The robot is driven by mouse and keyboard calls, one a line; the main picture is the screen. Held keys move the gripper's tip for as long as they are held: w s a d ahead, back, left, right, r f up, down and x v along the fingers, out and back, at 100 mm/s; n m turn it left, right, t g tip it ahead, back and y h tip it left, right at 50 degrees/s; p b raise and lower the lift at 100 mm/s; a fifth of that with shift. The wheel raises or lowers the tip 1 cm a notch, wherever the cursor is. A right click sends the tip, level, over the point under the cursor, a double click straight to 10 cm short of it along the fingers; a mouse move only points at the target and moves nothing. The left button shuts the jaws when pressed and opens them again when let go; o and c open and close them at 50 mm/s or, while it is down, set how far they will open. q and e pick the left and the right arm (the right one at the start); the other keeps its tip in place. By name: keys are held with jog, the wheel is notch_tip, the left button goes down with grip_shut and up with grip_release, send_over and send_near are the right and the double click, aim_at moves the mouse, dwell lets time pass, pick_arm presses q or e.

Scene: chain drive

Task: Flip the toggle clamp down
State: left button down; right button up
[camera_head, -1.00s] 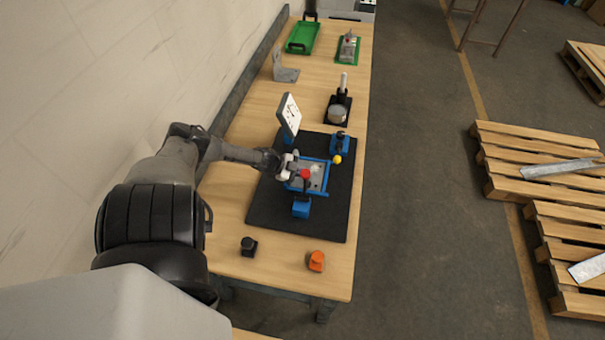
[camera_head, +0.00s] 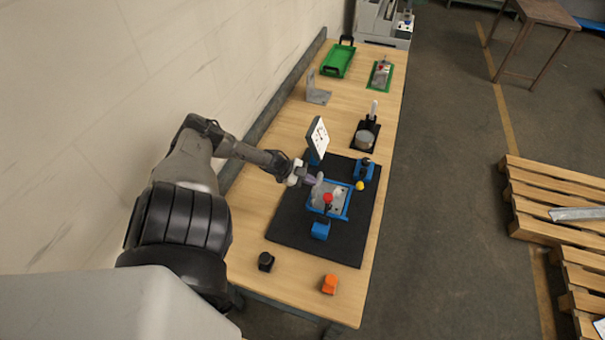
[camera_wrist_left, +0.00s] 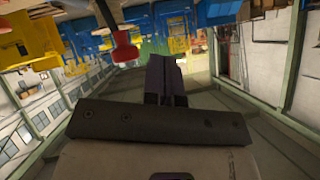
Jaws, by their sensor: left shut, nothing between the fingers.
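The blue fixture (camera_head: 343,211) holds a grey plate and sits on a black mat. A red knob (camera_head: 327,198) stands over its near left side, apparently the toggle clamp's handle end; it also shows in the left wrist view (camera_wrist_left: 123,47). My left gripper (camera_head: 314,181) is just left of and beyond the red knob, near the plate's left edge. In the left wrist view its fingers (camera_wrist_left: 166,78) are together and empty, with the red knob left of them. I cannot tell whether they touch the clamp. My right gripper is out of view.
A blue part with a yellow knob (camera_head: 360,185) stands at the mat's far right. A white panel (camera_head: 318,137) rises behind the fixture. A black block (camera_head: 266,261) and an orange block (camera_head: 329,284) lie on the bare near end of the table.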

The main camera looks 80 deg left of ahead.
pick_arm(q)
jog(key=shift+a+v, duration=0.2)
jog(key=shift+v, duration=0.7)
jog(key=shift+a+v, duration=0.15)
jog(key=shift+v, duration=0.8)
jog(key=shift+w+r, duration=0.1)
jog(key=shift+w, duration=0.05)
